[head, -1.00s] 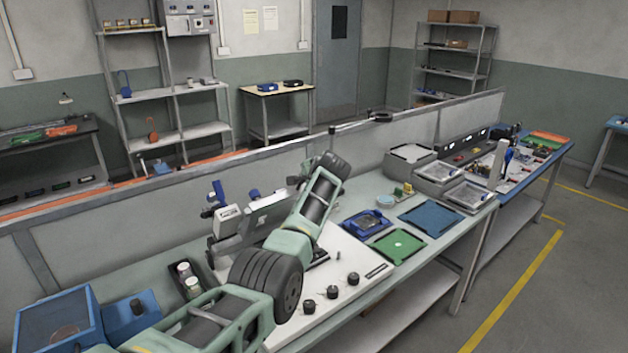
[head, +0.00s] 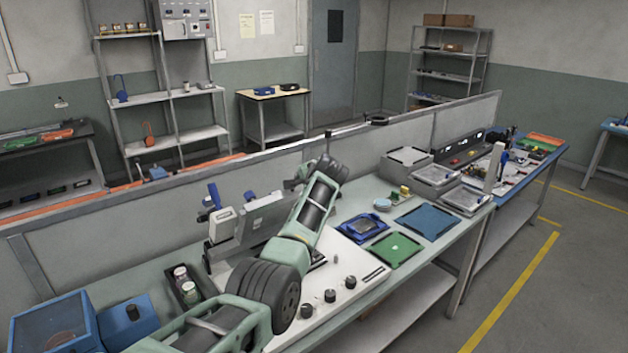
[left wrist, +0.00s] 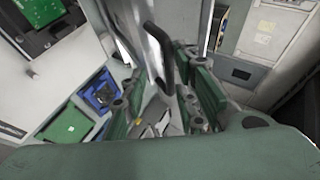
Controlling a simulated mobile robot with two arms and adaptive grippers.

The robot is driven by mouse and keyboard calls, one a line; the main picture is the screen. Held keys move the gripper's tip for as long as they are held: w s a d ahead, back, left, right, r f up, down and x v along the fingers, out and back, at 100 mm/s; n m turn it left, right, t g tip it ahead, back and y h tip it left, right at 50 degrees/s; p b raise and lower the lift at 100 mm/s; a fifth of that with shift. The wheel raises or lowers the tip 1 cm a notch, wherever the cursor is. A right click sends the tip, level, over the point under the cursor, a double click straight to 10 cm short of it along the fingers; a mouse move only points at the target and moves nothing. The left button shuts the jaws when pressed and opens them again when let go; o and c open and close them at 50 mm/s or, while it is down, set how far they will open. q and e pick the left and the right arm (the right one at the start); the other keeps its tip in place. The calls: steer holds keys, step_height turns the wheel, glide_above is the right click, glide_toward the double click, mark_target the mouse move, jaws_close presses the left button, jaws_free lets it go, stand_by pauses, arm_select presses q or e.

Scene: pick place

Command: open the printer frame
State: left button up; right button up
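The printer (head: 347,283) is a pale machine on the bench with black knobs along its front and a grey upright frame (head: 262,218) at its back. My left arm crosses in front of it and hides part of the frame. In the left wrist view my left gripper (left wrist: 165,92) has its green fingers spread apart. A black handle (left wrist: 158,50) on a grey metal part shows between and just beyond the fingers. I cannot tell whether either finger touches it. My right gripper is in neither view.
A blue fixture (head: 363,228), a green board (head: 396,250) and a blue mat (head: 430,221) lie to the right on the bench. Grey trays (head: 466,199) stand farther right. A blue box (head: 55,325) stands at the left. A low partition (head: 120,228) runs behind.

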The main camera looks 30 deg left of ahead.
arm_select(q)
steer(key=v, duration=1.1)
steer(key=shift+r, duration=0.15)
steer(key=shift+s, duration=0.1)
